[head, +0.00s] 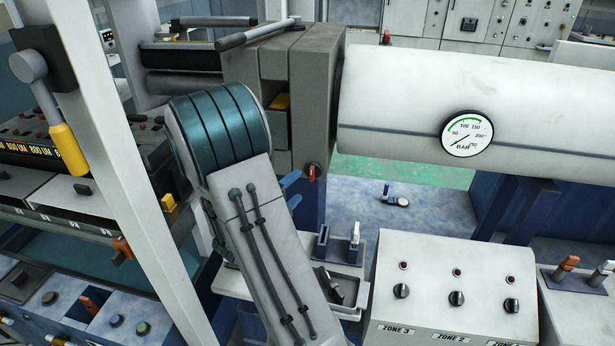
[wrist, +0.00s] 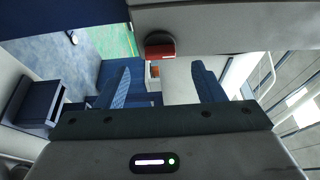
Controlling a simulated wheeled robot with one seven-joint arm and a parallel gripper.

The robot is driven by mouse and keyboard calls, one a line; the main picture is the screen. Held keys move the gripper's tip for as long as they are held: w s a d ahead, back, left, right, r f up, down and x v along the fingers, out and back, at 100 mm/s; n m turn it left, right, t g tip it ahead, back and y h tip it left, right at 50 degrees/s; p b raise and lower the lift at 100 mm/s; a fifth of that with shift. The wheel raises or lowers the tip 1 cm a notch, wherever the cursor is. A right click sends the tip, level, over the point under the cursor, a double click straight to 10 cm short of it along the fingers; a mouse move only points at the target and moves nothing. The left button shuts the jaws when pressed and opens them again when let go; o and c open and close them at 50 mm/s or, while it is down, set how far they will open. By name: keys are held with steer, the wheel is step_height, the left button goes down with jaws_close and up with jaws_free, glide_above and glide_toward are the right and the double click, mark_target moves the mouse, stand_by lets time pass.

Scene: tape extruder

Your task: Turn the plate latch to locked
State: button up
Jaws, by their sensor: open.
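The red plate latch (head: 311,172) sits low on the front face of the grey plate block (head: 312,90). It points roughly downward in the head view. In the wrist view the red latch (wrist: 160,50) shows just beyond my fingertips, centred between them. My gripper (head: 294,188) has blue fingers, is open and empty, and is just left of and slightly below the latch in the head view. In the wrist view my gripper (wrist: 161,70) has its fingers well apart, one on each side of the latch. I cannot see contact with the latch.
A white barrel (head: 400,105) with a pressure gauge (head: 467,133) extends right from the block. A zone control box (head: 445,270) and a small grey tray (head: 345,280) with tools stand below. A white upright post (head: 120,150) is close on the left.

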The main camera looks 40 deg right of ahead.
mark_target(309, 176)
steer(key=x, duration=0.6)
steer(key=shift+d, duration=0.15)
steer(key=shift+c, duration=0.3)
steer(key=c, duration=0.8)
